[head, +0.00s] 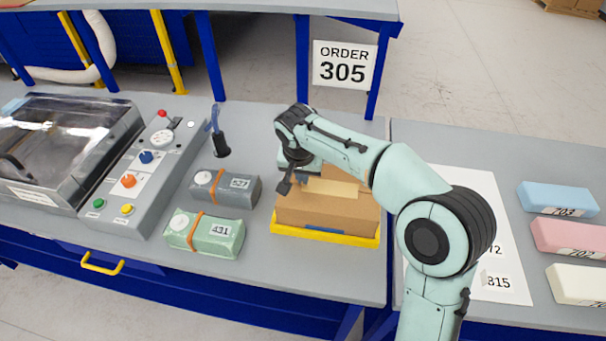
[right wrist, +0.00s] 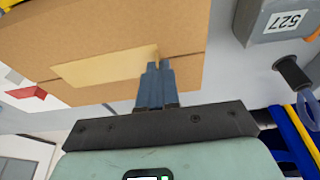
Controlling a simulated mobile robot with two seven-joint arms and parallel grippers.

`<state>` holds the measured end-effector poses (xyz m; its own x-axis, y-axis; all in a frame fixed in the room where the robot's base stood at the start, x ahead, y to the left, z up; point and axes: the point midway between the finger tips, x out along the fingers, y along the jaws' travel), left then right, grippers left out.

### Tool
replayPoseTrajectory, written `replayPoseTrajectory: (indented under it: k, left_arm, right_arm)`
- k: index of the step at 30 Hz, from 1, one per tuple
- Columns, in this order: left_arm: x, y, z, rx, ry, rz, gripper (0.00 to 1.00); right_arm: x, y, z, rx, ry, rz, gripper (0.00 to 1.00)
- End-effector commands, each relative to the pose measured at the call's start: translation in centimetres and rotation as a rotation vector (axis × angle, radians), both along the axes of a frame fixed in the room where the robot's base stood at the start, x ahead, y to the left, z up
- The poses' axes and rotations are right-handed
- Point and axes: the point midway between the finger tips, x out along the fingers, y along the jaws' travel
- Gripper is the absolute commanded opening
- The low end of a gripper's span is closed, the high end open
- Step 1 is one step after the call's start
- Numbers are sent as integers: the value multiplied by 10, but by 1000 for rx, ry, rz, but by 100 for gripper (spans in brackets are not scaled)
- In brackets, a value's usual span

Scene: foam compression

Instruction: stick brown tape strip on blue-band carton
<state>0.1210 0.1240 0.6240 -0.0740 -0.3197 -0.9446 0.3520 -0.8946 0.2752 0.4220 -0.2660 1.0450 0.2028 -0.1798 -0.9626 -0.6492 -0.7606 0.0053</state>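The brown cardboard carton (head: 325,215) stands in a yellow tray (head: 325,238) on the bench. A piece of blue band (head: 326,230) shows low on its front. A lighter tan tape strip (head: 332,187) lies along or just over the carton's top; I cannot tell whether it is fully stuck down. In the right wrist view the strip (right wrist: 105,68) runs left from the fingertips. My right gripper (head: 311,169) is over the carton's left part. Its blue fingers (right wrist: 159,66) are closed together at the strip's end. My left gripper is not in view.
A grey block 527 (head: 233,190) and a green block 431 (head: 205,236) lie left of the carton. A dark holder (head: 221,147) stands behind them. A control box (head: 146,172) is farther left. Coloured blocks, including a pink one (head: 570,236), lie right. An order sign (head: 344,65) reads 305.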

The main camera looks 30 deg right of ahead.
Motion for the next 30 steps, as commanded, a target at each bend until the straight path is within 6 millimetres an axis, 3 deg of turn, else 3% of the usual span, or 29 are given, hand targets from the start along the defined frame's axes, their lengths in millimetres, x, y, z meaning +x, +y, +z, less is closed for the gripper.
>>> replayPoseTrajectory:
  k: [8,11,22,30]
  left_arm:
    - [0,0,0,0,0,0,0]
    - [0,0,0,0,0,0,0]
    - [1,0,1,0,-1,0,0]
    - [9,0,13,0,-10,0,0]
  right_arm:
    - [-2,0,-4,0,12,0,0]
    - [-2,0,-4,0,12,0,31]
    - [-1,0,0,0,5,0,31]
    - [0,0,17,1,2,0,31]
